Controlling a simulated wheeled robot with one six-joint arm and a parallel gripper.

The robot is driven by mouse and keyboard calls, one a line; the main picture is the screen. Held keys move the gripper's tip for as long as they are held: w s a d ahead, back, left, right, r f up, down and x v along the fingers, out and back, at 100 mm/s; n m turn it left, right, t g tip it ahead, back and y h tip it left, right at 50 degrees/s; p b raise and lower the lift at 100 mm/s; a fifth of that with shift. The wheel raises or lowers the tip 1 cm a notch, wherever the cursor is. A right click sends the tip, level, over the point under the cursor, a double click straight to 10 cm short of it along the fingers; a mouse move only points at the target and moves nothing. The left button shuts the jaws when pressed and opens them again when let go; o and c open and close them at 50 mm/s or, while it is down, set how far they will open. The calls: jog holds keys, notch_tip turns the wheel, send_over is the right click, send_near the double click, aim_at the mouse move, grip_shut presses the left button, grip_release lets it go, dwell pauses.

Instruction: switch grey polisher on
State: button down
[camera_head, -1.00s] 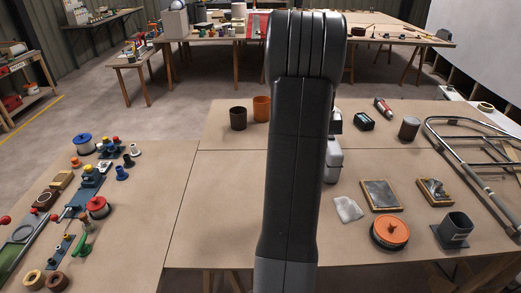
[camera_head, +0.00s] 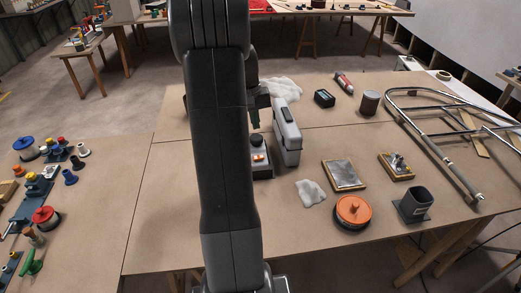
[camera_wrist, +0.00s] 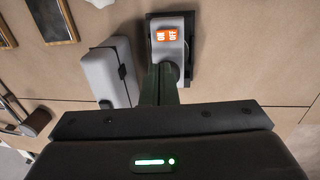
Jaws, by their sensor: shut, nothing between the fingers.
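The grey polisher (camera_wrist: 179,24) stands on a dark base plate, with an orange rocker switch (camera_wrist: 166,35) marked ON and OFF on its top. I cannot tell which side of the switch is pressed. In the head view the polisher (camera_head: 261,167) is partly hidden behind my arm, and its orange switch shows. My gripper (camera_wrist: 159,68) is shut and empty, its dark fingers over the polisher's near end, just short of the switch in the wrist view. I cannot tell whether they touch it. In the head view my gripper (camera_head: 254,122) points down beyond the switch.
A grey case (camera_head: 287,135) with a dark latch stands close beside the polisher. A white cloth (camera_head: 310,192), a metal plate (camera_head: 343,175) and an orange-topped round tin (camera_head: 354,211) lie nearer. A tubular frame (camera_head: 440,150) lies at right.

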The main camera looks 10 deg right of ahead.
aim_at(261, 156)
jog(key=f, duration=0.4)
jog(key=d+f+p, duration=0.1)
jog(key=f, duration=0.3)
jog(key=f+p, duration=0.1)
jog(key=f, duration=0.3)
jog(key=shift+d+f, duration=0.3)
jog(key=shift+d, duration=0.1)
jog(key=shift+d+f+b, duration=0.1)
jog(key=shift+f+b, duration=0.3)
jog(key=shift+b, duration=0.05)
jog(key=shift+r, duration=0.2)
jog(key=shift+a, duration=0.2)
jog(key=shift+a+r, duration=0.1)
jog(key=shift+a, duration=0.55)
